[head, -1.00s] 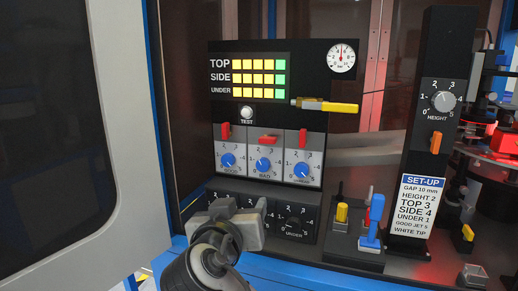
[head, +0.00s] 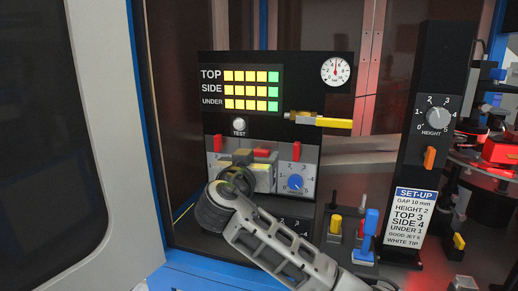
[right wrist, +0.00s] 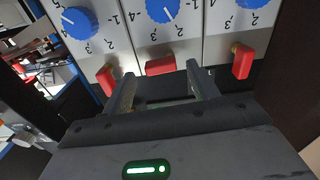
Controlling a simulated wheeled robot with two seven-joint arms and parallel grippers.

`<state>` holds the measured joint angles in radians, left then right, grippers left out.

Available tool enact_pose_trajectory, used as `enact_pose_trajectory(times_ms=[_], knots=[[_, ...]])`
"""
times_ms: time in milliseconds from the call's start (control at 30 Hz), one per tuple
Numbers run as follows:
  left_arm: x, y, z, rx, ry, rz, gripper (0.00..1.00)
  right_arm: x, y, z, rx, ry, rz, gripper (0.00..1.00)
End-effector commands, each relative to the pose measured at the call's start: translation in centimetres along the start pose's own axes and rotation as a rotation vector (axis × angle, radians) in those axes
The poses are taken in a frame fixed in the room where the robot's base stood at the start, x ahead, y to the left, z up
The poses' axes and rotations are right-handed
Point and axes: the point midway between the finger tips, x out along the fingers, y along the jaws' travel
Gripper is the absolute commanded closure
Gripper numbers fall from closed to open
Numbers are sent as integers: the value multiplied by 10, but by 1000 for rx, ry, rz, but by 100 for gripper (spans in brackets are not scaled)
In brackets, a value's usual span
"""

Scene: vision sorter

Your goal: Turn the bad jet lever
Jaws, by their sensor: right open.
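The bad jet lever (head: 262,152) is the middle of three red levers on the panel. It lies sideways and also shows in the right wrist view (right wrist: 160,67), where the picture is upside down. The levers on either side, left (head: 217,143) and right (head: 296,151), stand upright. My right gripper (right wrist: 163,85) is open, its two fingers on either side of the bad lever in that view. I cannot tell whether they touch it. In the head view my right gripper (head: 249,157) covers the knobs below the left and middle levers. My left gripper is not in view.
A yellow-handled valve (head: 322,121) juts out above the levers on the right. The blue knob (head: 295,182) sits below the right lever. A set-up card (head: 408,215) hangs on the black column, and small coloured levers (head: 368,230) stand in front of it.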

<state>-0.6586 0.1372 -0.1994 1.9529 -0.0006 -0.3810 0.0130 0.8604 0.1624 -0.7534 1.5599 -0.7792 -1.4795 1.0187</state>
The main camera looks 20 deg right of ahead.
Motion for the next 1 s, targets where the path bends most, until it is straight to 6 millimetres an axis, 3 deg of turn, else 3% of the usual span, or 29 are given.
enact_pose_trajectory(times_ms=[200,500,533,667,700,1000], knots=[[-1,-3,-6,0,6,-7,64,20,0,-1,-2,1,-1,41],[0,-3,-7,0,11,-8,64,22,-1,1,-1,0,-2,41],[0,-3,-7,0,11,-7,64,22,-1,1,-1,0,-2,44],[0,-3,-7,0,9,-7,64,22,-1,1,-1,0,-2,80],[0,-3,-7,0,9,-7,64,22,-1,1,-1,0,-2,85],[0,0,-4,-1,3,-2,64,22,0,1,-24,-1,0,85]])
